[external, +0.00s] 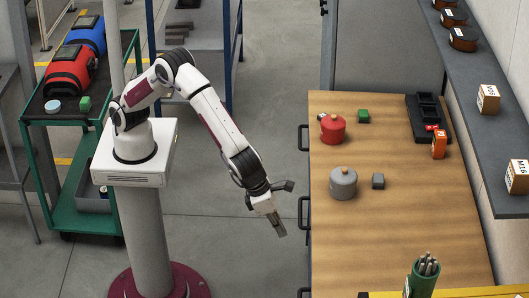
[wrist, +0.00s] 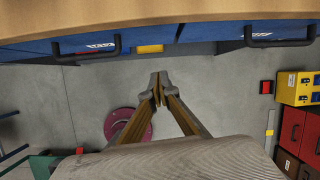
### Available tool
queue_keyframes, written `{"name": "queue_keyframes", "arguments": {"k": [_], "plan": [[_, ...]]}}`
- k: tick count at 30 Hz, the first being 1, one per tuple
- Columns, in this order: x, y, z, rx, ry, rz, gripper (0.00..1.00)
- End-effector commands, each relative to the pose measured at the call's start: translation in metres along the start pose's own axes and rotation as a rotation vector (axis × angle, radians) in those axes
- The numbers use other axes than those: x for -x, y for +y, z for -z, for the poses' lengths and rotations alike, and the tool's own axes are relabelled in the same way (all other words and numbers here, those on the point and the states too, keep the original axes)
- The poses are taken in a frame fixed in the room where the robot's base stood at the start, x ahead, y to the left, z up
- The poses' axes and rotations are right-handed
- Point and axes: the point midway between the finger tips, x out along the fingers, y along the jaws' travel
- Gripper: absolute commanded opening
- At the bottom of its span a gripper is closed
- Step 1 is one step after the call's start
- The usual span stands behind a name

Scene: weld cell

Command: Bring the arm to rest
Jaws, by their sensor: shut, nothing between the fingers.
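My arm reaches right and downward from its white pedestal in the external view. My gripper (external: 279,229) hangs over the open floor just left of the wooden workbench (external: 410,240), pointing down. In the wrist view my gripper (wrist: 158,88) has its fingertips together, with only grey floor behind them. It is shut and holds nothing. The bench edge (wrist: 160,12) runs across the top of the wrist view, apart from the fingers.
A green cart (external: 75,215) stands left. Dark handles (external: 303,212) project from the bench's left side.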

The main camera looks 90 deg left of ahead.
Motion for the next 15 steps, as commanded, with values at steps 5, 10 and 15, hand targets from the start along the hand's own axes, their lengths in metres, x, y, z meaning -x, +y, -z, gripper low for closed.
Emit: {"name": "queue_keyframes", "arguments": {"k": [5,10,15], "plan": [[-0.003,0.008,0.01,0.187,0.024,-0.024,0.0],[-0.009,0.025,0.03,0.39,0.06,-0.074,0.0],[0.001,0.044,0.046,0.603,0.082,-0.118,0.0]]}}
